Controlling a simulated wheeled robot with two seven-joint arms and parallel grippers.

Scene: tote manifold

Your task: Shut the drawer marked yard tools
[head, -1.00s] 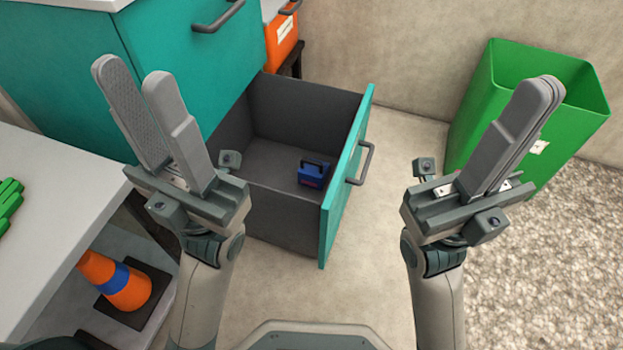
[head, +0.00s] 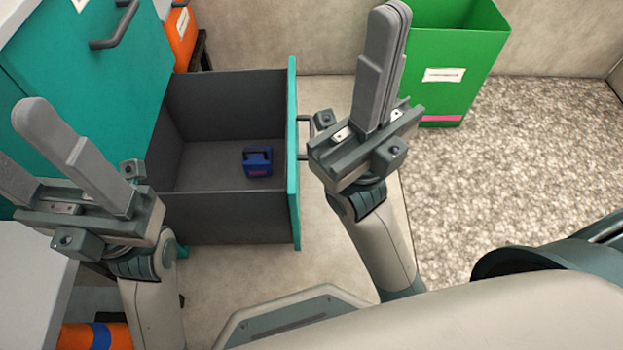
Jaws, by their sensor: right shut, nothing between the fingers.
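An open drawer stands pulled out to the right from the teal cabinet (head: 110,90). Its teal front panel (head: 293,165) is seen nearly edge-on, so no marking on it can be read. Its grey handle (head: 303,125) sticks out to the right, partly hidden by my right gripper (head: 388,25). My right gripper is shut and empty, pointing up in the picture, just right of the handle; contact cannot be told. My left gripper (head: 18,132) is open and empty at the left edge, in front of the cabinet, one finger partly cut off.
A small blue case (head: 257,162) lies in the drawer. A green bin (head: 455,50) with a white label stands at the back right, beside gravelly floor (head: 520,150). An orange container (head: 182,35) is behind the cabinet. A white tabletop (head: 30,290) and orange-blue object (head: 80,335) are lower left.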

